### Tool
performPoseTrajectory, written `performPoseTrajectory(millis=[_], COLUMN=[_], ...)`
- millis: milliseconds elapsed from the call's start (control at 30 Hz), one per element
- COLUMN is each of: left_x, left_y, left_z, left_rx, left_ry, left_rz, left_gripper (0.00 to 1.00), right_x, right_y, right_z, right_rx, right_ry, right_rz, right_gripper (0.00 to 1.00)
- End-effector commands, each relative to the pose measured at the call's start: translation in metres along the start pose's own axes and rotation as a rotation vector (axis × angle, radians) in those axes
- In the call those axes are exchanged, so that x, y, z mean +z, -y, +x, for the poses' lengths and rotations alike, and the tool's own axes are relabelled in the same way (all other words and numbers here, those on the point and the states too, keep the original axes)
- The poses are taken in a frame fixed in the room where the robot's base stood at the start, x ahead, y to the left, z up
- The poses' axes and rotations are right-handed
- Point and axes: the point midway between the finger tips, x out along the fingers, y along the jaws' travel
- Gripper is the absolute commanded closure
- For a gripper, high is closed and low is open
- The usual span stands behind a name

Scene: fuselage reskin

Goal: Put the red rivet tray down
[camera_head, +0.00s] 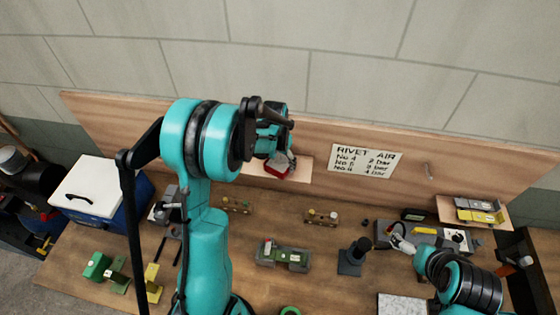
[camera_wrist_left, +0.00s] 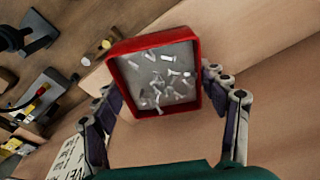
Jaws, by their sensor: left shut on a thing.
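The red rivet tray (camera_wrist_left: 194,48) is a square, red-rimmed tray with a grey inside and several loose silver rivets (camera_wrist_left: 160,85). In the head view the red tray (camera_head: 279,171) shows partly beneath my left gripper (camera_head: 281,157), in front of a small pale wooden shelf (camera_head: 303,170) on the back board. My left gripper is shut on the tray, with a finger at each side in the left wrist view. I cannot tell whether the tray touches the shelf. My right gripper (camera_head: 401,241) is low over the right side of the bench; its jaws are too small to read.
A sign reading "RIVET AIR" (camera_head: 364,160) is right of the small shelf. A blue box with a white lid (camera_head: 88,187) stands at the left. Green-grey blocks (camera_head: 283,256) and a black stand (camera_head: 353,257) are on the bench (camera_head: 325,282). Another shelf (camera_head: 447,207) at right holds grey and yellow parts.

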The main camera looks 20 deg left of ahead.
Motion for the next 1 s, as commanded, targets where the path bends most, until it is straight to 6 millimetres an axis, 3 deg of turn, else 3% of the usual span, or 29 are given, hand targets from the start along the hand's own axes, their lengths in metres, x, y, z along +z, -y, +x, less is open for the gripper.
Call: performPoseTrajectory(millis=[300, 333, 400, 767, 867, 1000], left_x=[0.001, 0.001, 0.001, 0.001, 0.001, 0.001], left_y=[0.000, 0.000, 0.000, 0.000, 0.000, 0.000], left_z=[0.007, 0.007, 0.006, 0.005, -0.003, -0.027], left_rx=[0.000, 0.000, 0.000, 0.000, 0.000, 0.000], left_ry=[0.000, 0.000, 0.000, 0.000, 0.000, 0.000], left_rz=[0.000, 0.000, 0.000, 0.000, 0.000, 0.000], left_gripper=[0.68, 0.22, 0.04, 0.03, 0.03, 0.03], right_x=[0.004, 0.004, 0.004, 0.004, 0.004, 0.004], right_y=[0.000, 0.000, 0.000, 0.000, 0.000, 0.000], right_z=[0.006, 0.006, 0.005, 0.005, 0.005, 0.005], right_rx=[0.000, 0.000, 0.000, 0.000, 0.000, 0.000], right_ry=[0.000, 0.000, 0.000, 0.000, 0.000, 0.000], right_rz=[0.000, 0.000, 0.000, 0.000, 0.000, 0.000], right_gripper=[0.07, 0.07, 0.07, 0.07, 0.07, 0.07])
